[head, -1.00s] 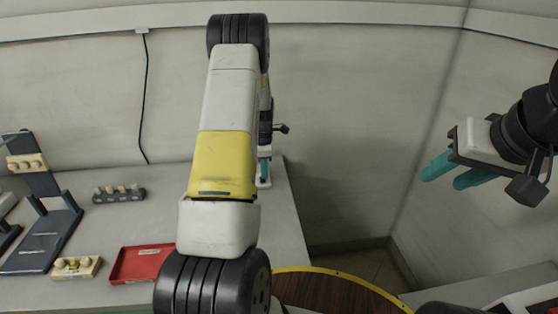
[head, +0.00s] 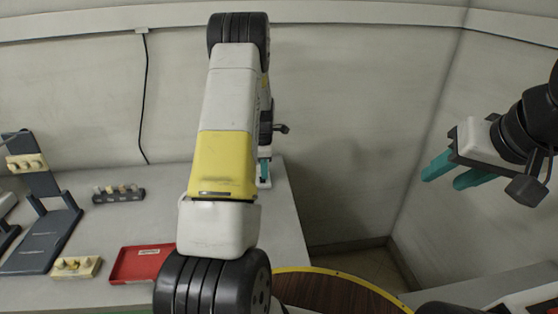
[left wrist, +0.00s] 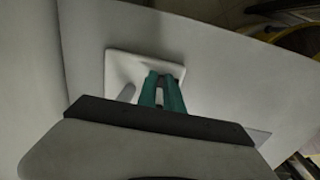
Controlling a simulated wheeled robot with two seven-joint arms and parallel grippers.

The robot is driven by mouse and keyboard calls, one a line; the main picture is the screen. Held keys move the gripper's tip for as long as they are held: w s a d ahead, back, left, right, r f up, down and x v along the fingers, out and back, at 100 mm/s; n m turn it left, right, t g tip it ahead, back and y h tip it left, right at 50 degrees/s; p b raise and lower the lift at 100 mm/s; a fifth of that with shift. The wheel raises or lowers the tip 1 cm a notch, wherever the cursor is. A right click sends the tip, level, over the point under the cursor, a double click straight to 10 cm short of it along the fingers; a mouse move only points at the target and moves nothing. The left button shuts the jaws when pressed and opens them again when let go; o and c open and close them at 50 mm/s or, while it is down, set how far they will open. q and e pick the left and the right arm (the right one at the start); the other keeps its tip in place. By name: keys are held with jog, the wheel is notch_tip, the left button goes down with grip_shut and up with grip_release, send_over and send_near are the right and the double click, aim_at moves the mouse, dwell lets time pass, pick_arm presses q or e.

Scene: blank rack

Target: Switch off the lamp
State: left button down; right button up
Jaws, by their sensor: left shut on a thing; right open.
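In the left wrist view, a white square base (left wrist: 120,66) stands on the grey table, with a short pale post (left wrist: 126,93) beside my fingers. I cannot tell for sure whether this is the lamp; no lamp head or glow shows. My left gripper (left wrist: 161,80) has its teal fingers close together at the base, shut on a small part that they hide. In the head view my left gripper (head: 264,170) is low at the table's right end, largely behind my arm. My right gripper (head: 445,176) is open and empty in the air at the right.
On the grey table (head: 120,225) stand a dark rack (head: 45,235) with a cream block, a dark strip with several pegs (head: 118,195), another cream block (head: 76,267) and a red tray (head: 140,263). A round brown top (head: 330,292) with a yellow rim lies at the front. A cable hangs on the wall.

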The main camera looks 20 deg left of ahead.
pick_arm(q)
jog(key=shift+s+d+f, duration=0.2)
jog(key=shift+s+f, duration=0.15)
jog(key=shift+s, duration=0.15)
jog(key=shift+s+d+f, duration=0.2)
jog(key=shift+s+f, duration=0.15)
jog(key=shift+s, duration=0.15)
jog(key=shift+r, duration=0.1)
notch_tip(320, 180, up, 9)
jog(key=shift+w+a, duration=0.15)
jog(key=shift+w, duration=0.25)
notch_tip(320, 180, up, 6)
jog(key=s+d+m+t+y, duration=0.1)
jog(key=s+m+t, duration=0.1)
jog(key=m, duration=1.6)
jog(key=shift+s, duration=0.35)
